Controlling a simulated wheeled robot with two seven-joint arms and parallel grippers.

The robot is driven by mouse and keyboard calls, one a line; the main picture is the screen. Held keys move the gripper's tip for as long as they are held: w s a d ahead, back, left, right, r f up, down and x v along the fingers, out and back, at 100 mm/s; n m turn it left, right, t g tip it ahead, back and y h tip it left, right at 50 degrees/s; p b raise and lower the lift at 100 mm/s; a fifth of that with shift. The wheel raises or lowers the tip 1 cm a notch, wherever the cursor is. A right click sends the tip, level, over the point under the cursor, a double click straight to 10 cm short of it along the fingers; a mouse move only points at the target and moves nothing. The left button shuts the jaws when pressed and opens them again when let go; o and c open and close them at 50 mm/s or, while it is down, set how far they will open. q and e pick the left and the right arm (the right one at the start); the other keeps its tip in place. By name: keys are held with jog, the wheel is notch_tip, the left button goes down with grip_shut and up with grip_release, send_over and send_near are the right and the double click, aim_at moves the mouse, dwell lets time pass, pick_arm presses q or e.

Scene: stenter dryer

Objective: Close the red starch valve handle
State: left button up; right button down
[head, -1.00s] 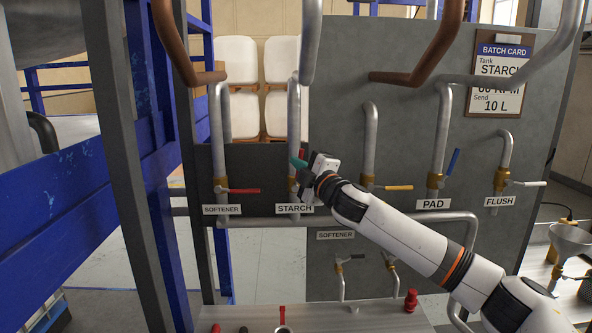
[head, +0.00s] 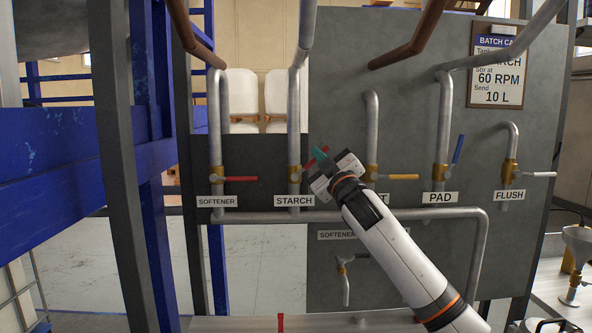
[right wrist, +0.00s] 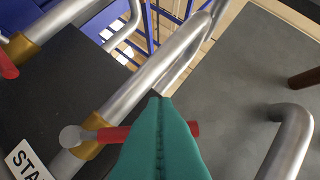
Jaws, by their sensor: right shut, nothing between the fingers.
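The starch valve's red handle (head: 309,164) sits on a brass valve body (head: 295,174) above the STARCH label (head: 293,200). The handle slants up and to the right from the pipe, neither upright nor level. My right gripper (head: 320,153) is at the handle, its teal fingers shut and empty. In the right wrist view, the shut fingers (right wrist: 161,100) cross in front of the red handle (right wrist: 113,134), with its end showing on their right. I cannot tell whether they touch it. My left gripper is out of view.
The softener valve's red handle (head: 241,178) lies level to the left. A yellow handle (head: 404,177) lies level to the right, and the pad's blue handle (head: 457,150) points up. Upright pipes and the grey panel (head: 410,110) surround my right gripper. A blue frame (head: 55,170) stands at left.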

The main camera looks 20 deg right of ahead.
jog(key=f+m+h+b, duration=0.1)
jog(key=m+h+b, duration=0.1)
jog(key=m+b, duration=0.1)
jog(key=d+f+m+h+b, duration=0.1)
jog(key=f+m+h+b, duration=0.1)
jog(key=m+h+b, duration=0.1)
jog(key=d+f+m+h+b, duration=0.1)
jog(key=f+m+h+b, duration=0.1)
jog(key=m+b, duration=0.1)
jog(key=shift+s+d+m+t, duration=0.15)
jog(key=shift+s+m+t, duration=0.2)
jog(key=shift+m, duration=0.55)
jog(key=shift+f, duration=0.2)
jog(key=shift+r, duration=0.15)
